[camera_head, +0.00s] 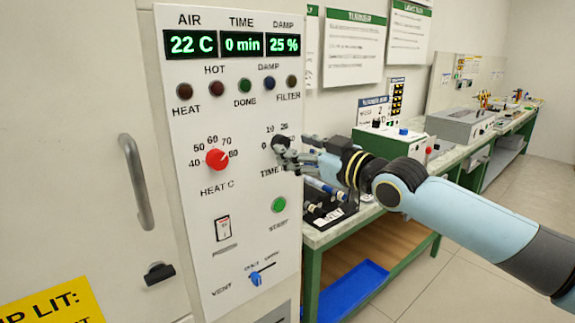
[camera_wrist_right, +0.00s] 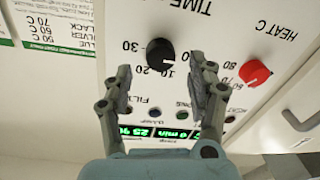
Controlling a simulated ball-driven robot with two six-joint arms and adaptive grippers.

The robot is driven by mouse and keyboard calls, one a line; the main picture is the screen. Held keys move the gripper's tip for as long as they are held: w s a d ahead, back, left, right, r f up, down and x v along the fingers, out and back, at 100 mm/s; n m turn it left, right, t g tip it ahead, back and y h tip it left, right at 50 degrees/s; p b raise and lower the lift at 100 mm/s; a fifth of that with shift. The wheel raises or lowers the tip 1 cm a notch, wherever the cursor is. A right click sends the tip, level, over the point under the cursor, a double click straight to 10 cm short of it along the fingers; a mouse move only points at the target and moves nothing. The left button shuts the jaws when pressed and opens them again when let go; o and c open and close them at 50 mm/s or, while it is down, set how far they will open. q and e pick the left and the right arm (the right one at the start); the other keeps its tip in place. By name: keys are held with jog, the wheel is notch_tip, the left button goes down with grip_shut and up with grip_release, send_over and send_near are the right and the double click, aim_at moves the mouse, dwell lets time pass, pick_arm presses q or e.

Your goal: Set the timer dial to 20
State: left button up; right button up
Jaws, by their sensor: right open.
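The timer dial (camera_wrist_right: 159,50) is a round black knob on the white control panel (camera_wrist_right: 225,35), upside down in the right wrist view. Numbers 10, 20 and 30 show around it; I cannot tell surely where it points. My right gripper (camera_wrist_right: 160,68) is open, one finger on each side of the dial in this view; I see no clear contact. In the head view my right gripper (camera_head: 284,151) is in front of the dial and mostly hides it. The TIME display (camera_head: 242,44) reads 0 min. My left gripper is not in view.
A red HEAT knob (camera_head: 216,159) sits left of the dial, a green START button (camera_head: 278,204) below it, and a blue VENT knob (camera_head: 256,278) lower down. A door handle (camera_head: 136,180) sticks out at left. A green-framed bench (camera_head: 340,227) with equipment stands at right.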

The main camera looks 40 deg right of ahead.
aim_at(285, 144)
jog(key=shift+w+a+b, duration=0.15)
jog(key=shift+w+b, duration=0.15)
jog(key=shift+w, duration=0.5)
jog(key=shift+w+a+b, duration=0.1)
jog(key=shift+w+b, duration=0.15)
jog(key=shift+w, duration=0.55)
jog(key=shift+c, duration=0.2)
jog(key=c, duration=1.1)
